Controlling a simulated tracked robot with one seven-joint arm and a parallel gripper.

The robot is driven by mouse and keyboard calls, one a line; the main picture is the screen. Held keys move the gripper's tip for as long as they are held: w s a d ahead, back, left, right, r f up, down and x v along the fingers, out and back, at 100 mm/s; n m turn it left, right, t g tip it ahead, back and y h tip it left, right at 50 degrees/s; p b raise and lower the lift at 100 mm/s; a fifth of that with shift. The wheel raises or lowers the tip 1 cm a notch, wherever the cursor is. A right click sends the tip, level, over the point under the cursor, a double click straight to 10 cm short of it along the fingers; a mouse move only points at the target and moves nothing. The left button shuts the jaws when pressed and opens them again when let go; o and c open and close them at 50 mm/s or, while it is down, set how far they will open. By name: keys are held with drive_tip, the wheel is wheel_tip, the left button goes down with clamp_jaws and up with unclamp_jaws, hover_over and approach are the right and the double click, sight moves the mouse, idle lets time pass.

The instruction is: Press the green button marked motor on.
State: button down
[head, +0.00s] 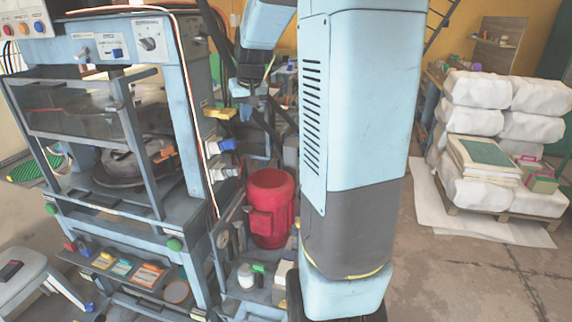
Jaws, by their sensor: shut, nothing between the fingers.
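The press frame (185,130) stands on the left. Its control panel (20,22) at the top left is cut by the picture edge and shows red, orange and blue round buttons. I see no green button on the visible part of it. Two green round knobs or buttons sit low on the press front, one at the left (51,209) and one at the right (174,244). I cannot read a motor-on marking on either. My gripper (241,92) appears small below my arm's far link, right of the press, shut and empty, apart from both green ones.
A red motor (270,208) stands right of the press. A grey stool (25,278) is at the lower left. White sacks (475,105) are stacked on a pallet at the right. Floor (450,290) is free at the lower right. My arm hides the middle.

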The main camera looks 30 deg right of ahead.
drive_tip(key=w+d+f+m, duration=0.1)
drive_tip(key=w+d+f, duration=0.65)
drive_tip(key=d, duration=0.35)
drive_tip(key=w+d+f+m+t, duration=0.1)
drive_tip(key=d+f+m, duration=0.2)
drive_tip(key=d+f, duration=1)
drive_tip(key=w+d+f+m+t, duration=0.1)
drive_tip(key=w+d+f+m, duration=0.1)
drive_tip(key=d+f, duration=1.1)
drive_tip(key=d, duration=0.5)
drive_tip(key=shift+d+f+m+t+y, duration=0.3)
drive_tip(key=shift+d+f+m, duration=0.1)
drive_tip(key=shift+w, duration=0.1)
drive_tip(key=w+a+f, duration=0.3)
drive_tip(key=w+f, duration=0.5)
drive_tip(key=w, duration=0.1)
drive_tip(key=shift+w, duration=0.1)
